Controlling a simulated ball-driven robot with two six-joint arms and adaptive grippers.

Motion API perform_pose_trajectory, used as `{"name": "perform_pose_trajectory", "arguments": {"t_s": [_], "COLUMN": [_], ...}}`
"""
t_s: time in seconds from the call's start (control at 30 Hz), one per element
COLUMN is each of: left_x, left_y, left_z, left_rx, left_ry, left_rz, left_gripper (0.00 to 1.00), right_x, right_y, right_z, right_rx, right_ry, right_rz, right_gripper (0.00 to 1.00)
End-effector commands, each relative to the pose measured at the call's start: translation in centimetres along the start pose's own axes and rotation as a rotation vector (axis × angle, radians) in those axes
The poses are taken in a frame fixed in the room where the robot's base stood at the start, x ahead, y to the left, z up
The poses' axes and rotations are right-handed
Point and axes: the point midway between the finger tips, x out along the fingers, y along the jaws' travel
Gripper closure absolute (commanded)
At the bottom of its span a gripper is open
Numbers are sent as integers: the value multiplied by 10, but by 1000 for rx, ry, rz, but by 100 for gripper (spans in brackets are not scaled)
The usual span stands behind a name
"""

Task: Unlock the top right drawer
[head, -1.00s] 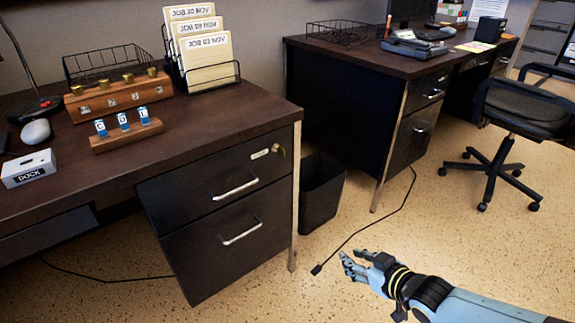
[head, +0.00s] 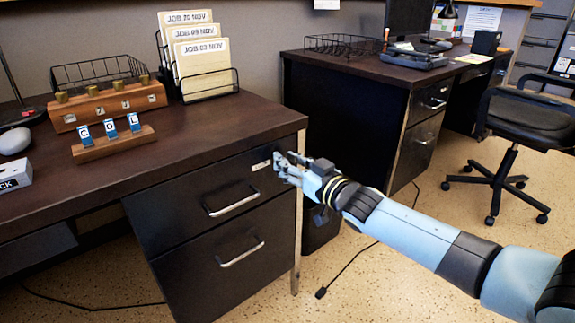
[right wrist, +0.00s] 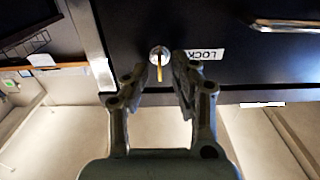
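The top drawer (head: 180,200) of the near desk is black and closed, with a silver bar handle (head: 232,203). A small white label (head: 261,166) sits at its upper right. In the right wrist view, a round silver lock with a brass key (right wrist: 159,68) in it shows beside the LOCK label (right wrist: 205,54), which appears upside down. My right gripper (head: 284,163) is at the drawer's upper right corner and hides the lock in the head view. In the right wrist view its fingers (right wrist: 160,74) are apart, one on each side of the key. My left gripper is out of view.
Below is a closed lower drawer (head: 200,265). The desk top holds a wooden block with brass knobs (head: 110,105), a rack of C, O, L tags (head: 112,143) and a folder holder (head: 212,84). A second desk (head: 345,110) and a chair (head: 530,122) stand at right.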

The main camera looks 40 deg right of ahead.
Motion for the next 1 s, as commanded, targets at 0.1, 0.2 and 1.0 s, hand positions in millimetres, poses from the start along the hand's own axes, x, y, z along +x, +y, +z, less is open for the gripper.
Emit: {"name": "perform_pose_trajectory", "arguments": {"t_s": [0.1,0.2,1.0], "left_x": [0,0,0], "left_y": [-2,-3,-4], "left_z": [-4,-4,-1], "left_rx": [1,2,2], "left_ry": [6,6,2], "left_rz": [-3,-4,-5], "left_gripper": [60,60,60], "right_x": [5,5,4], "right_y": [0,0,0], "right_z": [0,0,0], "right_rx": [1,0,-26], "right_ry": [0,0,0], "right_rz": [0,0,0], "right_gripper": [74,74,100]}}
